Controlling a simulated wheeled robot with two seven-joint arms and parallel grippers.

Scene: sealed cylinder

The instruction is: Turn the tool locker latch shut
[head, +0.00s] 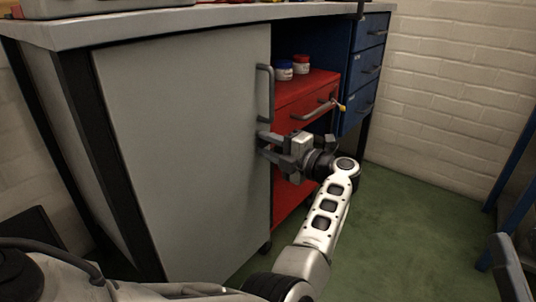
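The tool locker is the cabinet with the large grey door (185,150) under the workbench. A vertical grey bar handle (269,92) stands near the door's right edge. My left gripper (262,143) points left at that edge, just below the handle. Its two fingers are apart, with a gap between them, and their tips are close to the door. I cannot make out the latch apart from the fingers, nor whether they touch it. A grey part at the lower right edge may be my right gripper (509,267); its opening does not show.
A red drawer unit (292,92) with a bar handle stands right of the door, with two small jars (292,68) on top. Blue drawers (369,70) stand farther right. The workbench top (200,20) overhangs the door. Green floor (410,220) lies open at right.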

